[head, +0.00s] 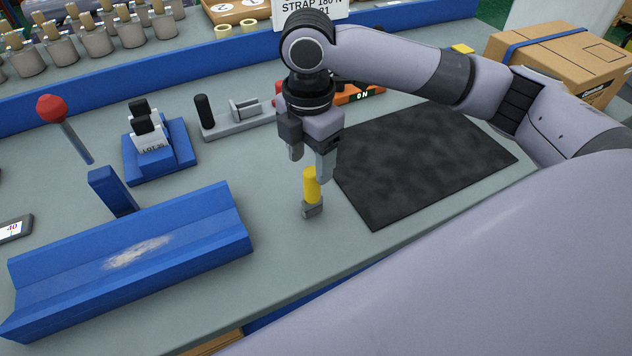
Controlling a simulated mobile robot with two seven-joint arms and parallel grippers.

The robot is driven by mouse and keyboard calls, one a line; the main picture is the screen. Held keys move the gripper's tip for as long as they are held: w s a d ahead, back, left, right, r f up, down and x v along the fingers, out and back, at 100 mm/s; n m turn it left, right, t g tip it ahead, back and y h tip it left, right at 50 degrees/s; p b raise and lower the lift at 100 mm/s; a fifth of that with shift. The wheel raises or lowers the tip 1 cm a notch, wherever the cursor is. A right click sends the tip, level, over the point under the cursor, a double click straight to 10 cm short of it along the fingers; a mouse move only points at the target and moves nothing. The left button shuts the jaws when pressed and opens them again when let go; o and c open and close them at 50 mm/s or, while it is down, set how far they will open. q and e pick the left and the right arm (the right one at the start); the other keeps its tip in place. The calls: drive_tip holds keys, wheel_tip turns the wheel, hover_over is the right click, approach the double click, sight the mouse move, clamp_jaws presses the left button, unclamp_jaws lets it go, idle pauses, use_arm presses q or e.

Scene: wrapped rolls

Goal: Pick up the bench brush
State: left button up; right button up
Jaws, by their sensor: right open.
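A small tool with a yellow handle and a grey block end (312,192) is on the grey-green bench top; I take it to be the bench brush. It is left of the black mat, near the bench's front edge. My right gripper (311,167) points down with its fingers apart, just above and behind the yellow handle in the picture. One finger partly overlaps the handle's top. I cannot tell whether they touch. Nothing is seen held. My left gripper is not in view.
A blue V-shaped trough (190,229) with a pale dusty patch fills the front left. A black mat (425,165) lies right. A blue stand with a labelled block (158,150), a grey fixture (240,117) and a red-knobbed lever (52,108) stand behind. A cardboard box (560,62) is back right.

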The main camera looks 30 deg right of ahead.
sight(312, 186)
wheel_tip(312, 186, down, 7)
drive_tip(key=shift+s, duration=0.15)
drive_tip(key=c, duration=1.1)
